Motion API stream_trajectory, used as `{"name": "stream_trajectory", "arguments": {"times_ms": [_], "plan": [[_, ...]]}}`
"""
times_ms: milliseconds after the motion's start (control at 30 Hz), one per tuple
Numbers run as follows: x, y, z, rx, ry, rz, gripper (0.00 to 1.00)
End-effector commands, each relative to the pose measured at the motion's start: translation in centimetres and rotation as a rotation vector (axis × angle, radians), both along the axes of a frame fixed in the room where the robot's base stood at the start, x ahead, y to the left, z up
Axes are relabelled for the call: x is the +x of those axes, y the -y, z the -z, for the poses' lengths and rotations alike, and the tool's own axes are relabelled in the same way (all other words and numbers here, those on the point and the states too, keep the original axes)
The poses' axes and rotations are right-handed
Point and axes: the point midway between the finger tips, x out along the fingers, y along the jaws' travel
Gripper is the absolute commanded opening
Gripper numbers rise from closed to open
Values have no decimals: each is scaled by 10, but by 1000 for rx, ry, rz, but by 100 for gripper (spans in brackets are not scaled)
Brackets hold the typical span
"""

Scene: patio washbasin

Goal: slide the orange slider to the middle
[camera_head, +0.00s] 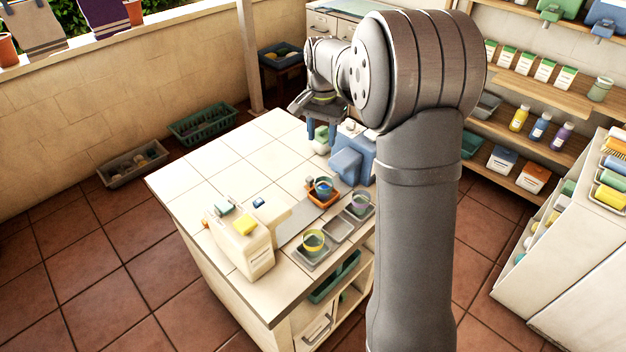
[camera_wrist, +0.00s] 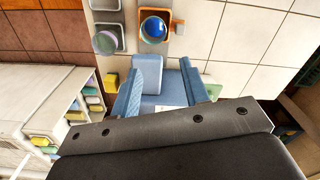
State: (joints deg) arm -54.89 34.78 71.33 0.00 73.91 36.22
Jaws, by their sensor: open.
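An orange tray (camera_head: 311,197), which I take to be the orange slider, sits on the white tiled counter at the far end of a grey strip (camera_head: 300,228). A blue cup (camera_head: 323,187) stands in it.
A blue box (camera_head: 346,166) stands below my gripper, partly hidden by my arm. A cream box (camera_head: 242,245) stands at the front. The left counter is clear.

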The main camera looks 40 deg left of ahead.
Motion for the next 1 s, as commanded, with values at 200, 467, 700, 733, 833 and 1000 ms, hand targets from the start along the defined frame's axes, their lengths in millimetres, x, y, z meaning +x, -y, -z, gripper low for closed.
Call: {"name": "stream_trajectory", "arguments": {"times_ms": [200,467,700,733,833,1000], "plan": [[1,-18,1,0,1,-469,42],[0,-37,1,0,0,-991,42],[0,-44,2,0,0,-1226,42],[0,-45,2,0,0,-1235,42],[0,-45,8,0,-2,-1249,42],[0,-44,34,-1,-4,-1247,42]]}}
